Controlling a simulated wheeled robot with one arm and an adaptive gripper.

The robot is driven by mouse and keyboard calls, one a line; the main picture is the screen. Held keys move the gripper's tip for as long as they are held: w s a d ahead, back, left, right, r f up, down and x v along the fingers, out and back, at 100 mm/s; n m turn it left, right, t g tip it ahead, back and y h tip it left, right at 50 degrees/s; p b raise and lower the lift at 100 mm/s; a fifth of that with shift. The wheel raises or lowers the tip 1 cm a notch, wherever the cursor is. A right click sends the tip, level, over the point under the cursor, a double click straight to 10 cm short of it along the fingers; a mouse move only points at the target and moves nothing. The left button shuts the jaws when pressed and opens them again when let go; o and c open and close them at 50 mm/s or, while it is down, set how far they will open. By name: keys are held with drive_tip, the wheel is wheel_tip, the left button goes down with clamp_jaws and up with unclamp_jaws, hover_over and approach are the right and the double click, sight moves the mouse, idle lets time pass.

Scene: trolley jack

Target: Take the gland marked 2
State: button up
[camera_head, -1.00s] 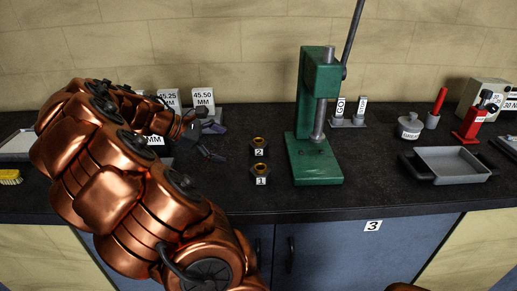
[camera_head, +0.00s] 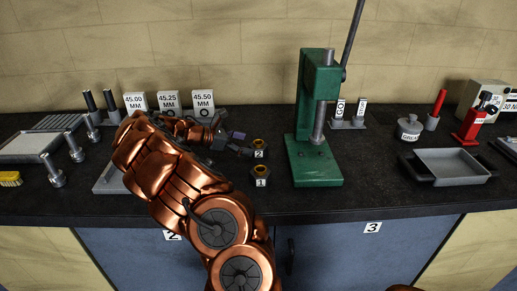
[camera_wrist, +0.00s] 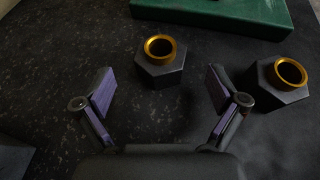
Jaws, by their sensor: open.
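The gland marked 2 (camera_head: 260,144) is a dark hexagonal nut-like piece with a brass ring on top. It stands on the dark bench, just behind the gland marked 1 (camera_head: 261,172). My gripper (camera_head: 239,144) is open and empty, close to the left of the gland marked 2. In the wrist view the gland marked 2 (camera_wrist: 158,72) lies ahead of the open fingers (camera_wrist: 160,90), roughly centred between them. No contact shows. The gland marked 1 (camera_wrist: 283,97) is to the right, outside the right finger. The number labels do not show in the wrist view.
A green press (camera_head: 316,163) stands right of the glands; its base edge (camera_wrist: 215,14) shows beyond them. Gauge blocks marked 45.00, 45.25 and 45.50 MM (camera_head: 203,103) stand behind my arm. A grey pan (camera_head: 453,164) is at the right. The bench front before the press is clear.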

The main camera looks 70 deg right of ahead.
sight(253, 144)
drive_tip(key=x, duration=0.1)
drive_tip(key=p+x, duration=0.1)
drive_tip(key=x, duration=0.1)
drive_tip(key=shift+s+d+r, duration=0.15)
drive_tip(key=shift+s, duration=0.2)
drive_tip(key=shift+s+d+f+p, duration=0.3)
drive_tip(key=shift+s+d+f, duration=0.05)
drive_tip(key=c, duration=1.8)
